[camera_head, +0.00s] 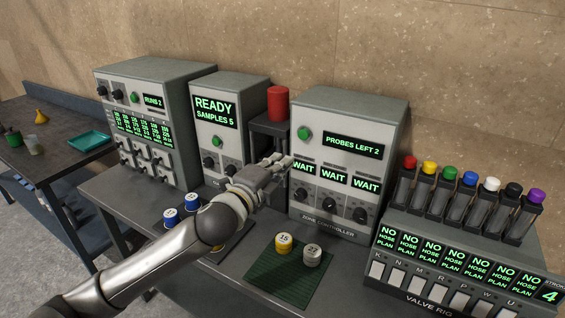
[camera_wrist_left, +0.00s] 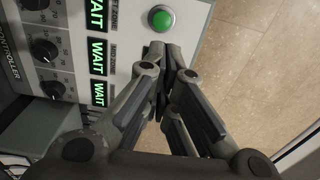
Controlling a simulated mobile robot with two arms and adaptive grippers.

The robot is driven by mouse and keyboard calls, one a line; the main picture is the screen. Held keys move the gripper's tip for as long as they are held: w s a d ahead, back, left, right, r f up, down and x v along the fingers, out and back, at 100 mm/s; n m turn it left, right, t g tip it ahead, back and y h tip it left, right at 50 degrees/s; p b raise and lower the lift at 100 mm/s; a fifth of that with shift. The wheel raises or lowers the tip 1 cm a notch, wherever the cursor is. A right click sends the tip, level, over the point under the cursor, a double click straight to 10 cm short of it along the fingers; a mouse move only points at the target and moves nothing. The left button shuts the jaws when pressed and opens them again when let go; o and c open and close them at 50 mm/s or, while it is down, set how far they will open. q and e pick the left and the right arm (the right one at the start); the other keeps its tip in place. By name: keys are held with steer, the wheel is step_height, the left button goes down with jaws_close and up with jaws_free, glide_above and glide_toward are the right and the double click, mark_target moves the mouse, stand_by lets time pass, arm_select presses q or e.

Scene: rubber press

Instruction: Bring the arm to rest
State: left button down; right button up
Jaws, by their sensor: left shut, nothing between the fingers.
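My left arm comes in from the lower left in the head view. Its gripper (camera_head: 284,162) is raised in front of the left edge of the zone controller box (camera_head: 340,120). In the left wrist view the fingers of the gripper (camera_wrist_left: 160,62) are shut with nothing between them. Their tips lie just below the round green button (camera_wrist_left: 161,18) in that picture; whether they touch the box cannot be told. The controller screens read WAIT and PROBES LEFT 2. My right gripper does not show.
A READY machine (camera_head: 224,110) and a RUNS 2 machine (camera_head: 140,85) stand left. A red cylinder (camera_head: 278,104) stands behind my gripper. Yellow (camera_head: 284,243) and grey (camera_head: 312,254) pots sit on a green mat (camera_head: 262,284). Blue-topped pots (camera_head: 170,217) are beside my arm. A valve rig (camera_head: 420,235) stands right.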

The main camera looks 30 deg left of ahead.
arm_select(q)
steer(key=s+d+f+n+g+y, duration=0.1)
steer(key=s+d+f+n+g, duration=0.1)
steer(key=s+f+n+g, duration=0.45)
steer(key=s+d+f+n+g, duration=0.1)
steer(key=s+d+f+n, duration=0.15)
steer(key=s+f, duration=0.8)
steer(key=s+d+f+n+g, duration=0.4)
steer(key=s+f+n+g, duration=0.35)
steer(key=s+f, duration=0.8)
step_height(320, 180, down, 27)
steer(key=s+b, duration=0.2)
steer(key=s, duration=0.1)
steer(key=s+a+f+g+b, duration=0.2)
steer(key=s+f, duration=1.4)
steer(key=f, duration=0.1)
steer(key=shift+s+a, duration=0.2)
steer(key=shift+a, duration=0.15)
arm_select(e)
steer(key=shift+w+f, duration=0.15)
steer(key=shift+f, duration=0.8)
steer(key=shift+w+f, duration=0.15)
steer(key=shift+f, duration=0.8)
